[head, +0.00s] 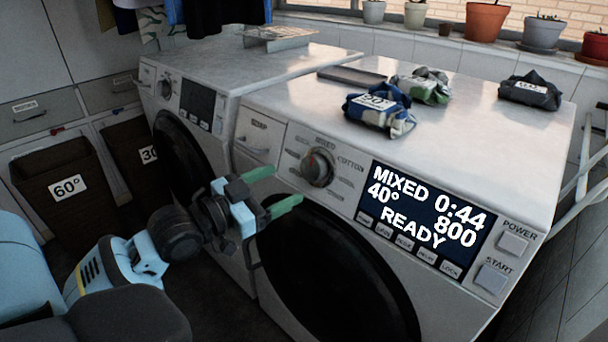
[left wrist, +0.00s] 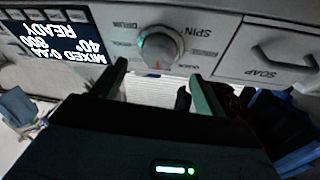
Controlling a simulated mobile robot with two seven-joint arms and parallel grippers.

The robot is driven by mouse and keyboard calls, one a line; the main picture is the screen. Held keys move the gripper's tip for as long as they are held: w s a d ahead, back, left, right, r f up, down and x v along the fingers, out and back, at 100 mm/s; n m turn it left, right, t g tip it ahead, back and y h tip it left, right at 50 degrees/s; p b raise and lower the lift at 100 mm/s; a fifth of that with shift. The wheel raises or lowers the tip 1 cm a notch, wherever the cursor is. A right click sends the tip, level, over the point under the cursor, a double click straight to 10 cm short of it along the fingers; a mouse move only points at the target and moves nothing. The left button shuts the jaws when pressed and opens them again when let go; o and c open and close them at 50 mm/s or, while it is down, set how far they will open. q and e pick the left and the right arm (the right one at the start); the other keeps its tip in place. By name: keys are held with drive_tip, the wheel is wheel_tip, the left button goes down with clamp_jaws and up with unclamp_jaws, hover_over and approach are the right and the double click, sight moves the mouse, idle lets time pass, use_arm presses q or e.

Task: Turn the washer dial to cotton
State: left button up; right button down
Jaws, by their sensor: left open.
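The washer dial (head: 317,167) is a round silver knob on the front panel of the right-hand machine. Labels ring it, with COTTON (head: 350,164) at its upper right. The display (head: 424,213) reads MIXED, 40°, 0:44, 800, READY. My left gripper (head: 279,190) is open and empty, with green fingertips in front of the panel, left of and below the dial. In the left wrist view, which is upside down, the dial (left wrist: 160,47) sits just beyond the gap between the fingertips (left wrist: 158,72), apart from them. A red mark shows on its rim. My right gripper is out of view.
A soap drawer (head: 259,138) is left of the dial; the dark round door (head: 335,275) is below. POWER (head: 513,243) and START (head: 491,277) buttons are at right. Folded clothes (head: 380,108) lie on top. A second machine (head: 230,75) and baskets (head: 60,180) stand at left.

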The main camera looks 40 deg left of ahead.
sight(308, 173)
use_arm(q)
drive_tip(key=shift+x, duration=3.45)
drive_tip(key=shift+c, duration=0.3)
drive_tip(key=c, duration=0.9)
